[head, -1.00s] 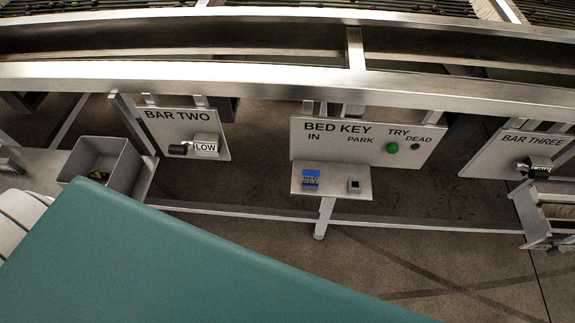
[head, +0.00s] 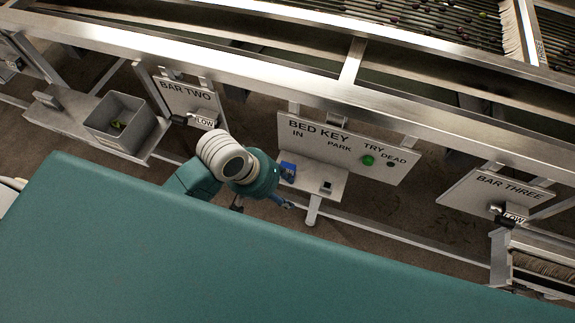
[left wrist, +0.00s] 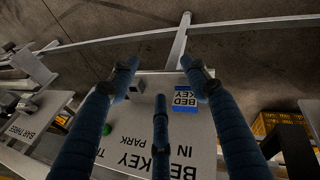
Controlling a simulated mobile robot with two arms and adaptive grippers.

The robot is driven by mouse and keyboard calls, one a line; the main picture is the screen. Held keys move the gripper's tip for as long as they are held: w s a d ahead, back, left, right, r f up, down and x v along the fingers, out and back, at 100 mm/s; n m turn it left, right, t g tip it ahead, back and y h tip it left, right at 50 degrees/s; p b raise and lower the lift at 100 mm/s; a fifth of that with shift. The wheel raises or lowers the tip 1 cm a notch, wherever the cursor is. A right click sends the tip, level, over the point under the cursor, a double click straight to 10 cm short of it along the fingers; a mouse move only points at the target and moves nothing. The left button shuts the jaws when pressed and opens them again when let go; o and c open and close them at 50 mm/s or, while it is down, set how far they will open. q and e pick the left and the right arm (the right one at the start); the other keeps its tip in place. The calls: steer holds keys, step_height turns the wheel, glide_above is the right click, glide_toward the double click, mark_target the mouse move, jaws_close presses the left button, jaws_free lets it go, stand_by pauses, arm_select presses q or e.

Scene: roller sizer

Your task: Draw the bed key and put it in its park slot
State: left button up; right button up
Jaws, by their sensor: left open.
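The bed key, a blue block with a label (head: 288,168), stands at the IN side of a small metal shelf (head: 309,180) below the BED KEY panel (head: 340,147). In the left wrist view the key (left wrist: 186,98) shows its BED KEY label beside the right finger. The park slot is a dark square socket (head: 326,187) on the same shelf, right of the key and empty. My left gripper (head: 262,204) is open and empty, just left of the key and in front of the shelf. Its blue fingers (left wrist: 160,76) spread over the shelf. My right gripper is not in view.
A green TRY lamp (head: 368,160) and a smaller DEAD lamp (head: 390,165) sit on the panel. The BAR TWO panel (head: 187,96) and a grey bin (head: 121,125) are to the left. The BAR THREE panel (head: 493,200) is to the right. A metal rail (head: 400,241) runs low behind.

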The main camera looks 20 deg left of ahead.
arm_select(q)
steer(key=n, duration=0.1)
steer(key=n+g, duration=0.3)
steer(key=n, duration=1)
glide_toward(285, 163)
steer(key=a, duration=0.1)
steer(key=shift+h, duration=0.5)
steer(key=x, duration=0.5)
steer(key=p+x, duration=0.1)
steer(key=x, duration=0.4)
steer(key=shift+d+r+p, duration=0.1)
steer(key=shift+p, duration=0.2)
steer(key=shift+d+f, duration=0.1)
steer(key=shift+f, duration=0.25)
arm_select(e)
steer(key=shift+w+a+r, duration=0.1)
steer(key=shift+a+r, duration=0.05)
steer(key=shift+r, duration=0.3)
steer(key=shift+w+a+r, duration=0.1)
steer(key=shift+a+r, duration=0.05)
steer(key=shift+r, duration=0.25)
arm_select(q)
steer(key=shift+c, duration=0.5)
